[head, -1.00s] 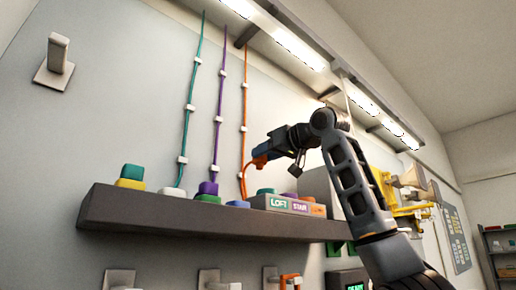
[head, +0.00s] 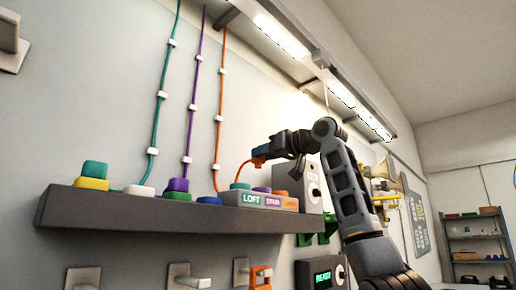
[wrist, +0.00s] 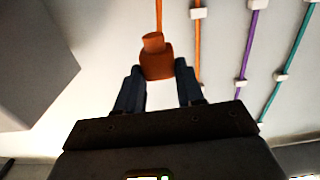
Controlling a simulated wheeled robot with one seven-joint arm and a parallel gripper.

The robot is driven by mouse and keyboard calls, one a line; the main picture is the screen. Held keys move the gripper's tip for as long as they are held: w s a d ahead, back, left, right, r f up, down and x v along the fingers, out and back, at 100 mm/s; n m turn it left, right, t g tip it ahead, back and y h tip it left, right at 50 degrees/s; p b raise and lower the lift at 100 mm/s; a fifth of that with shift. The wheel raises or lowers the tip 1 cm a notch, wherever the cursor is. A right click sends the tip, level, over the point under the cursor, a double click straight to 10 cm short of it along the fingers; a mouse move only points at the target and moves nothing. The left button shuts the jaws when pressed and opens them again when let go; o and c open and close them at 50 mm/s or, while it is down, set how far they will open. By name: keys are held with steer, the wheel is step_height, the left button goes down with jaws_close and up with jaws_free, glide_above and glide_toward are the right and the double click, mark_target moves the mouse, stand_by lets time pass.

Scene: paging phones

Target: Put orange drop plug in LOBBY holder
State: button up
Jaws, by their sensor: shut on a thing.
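The orange drop plug (head: 258,160) is at the tip of my gripper (head: 266,151) in the head view, above the shelf and in front of the wall. In the wrist view the plug (wrist: 156,62) sits between the two dark fingertips of my gripper (wrist: 160,80), which is shut on it. The orange cord runs from the plug. A holder block (head: 256,200) on the shelf reads LOFT and STAIR; a third label (head: 291,202), in orange, is too small to read surely. Teal, purple and orange pieces show on top of this block, below the gripper.
The dark shelf (head: 130,211) carries several coloured blocks at its left. Teal, purple and orange cords hang on the wall. A grey box (head: 297,182) stands behind the holder block. Hooks and a READY display (head: 323,279) are below. Open air surrounds the gripper.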

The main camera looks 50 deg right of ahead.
steer(key=d, duration=0.8)
steer(key=shift+s+d, duration=0.25)
steer(key=shift+s, duration=0.1)
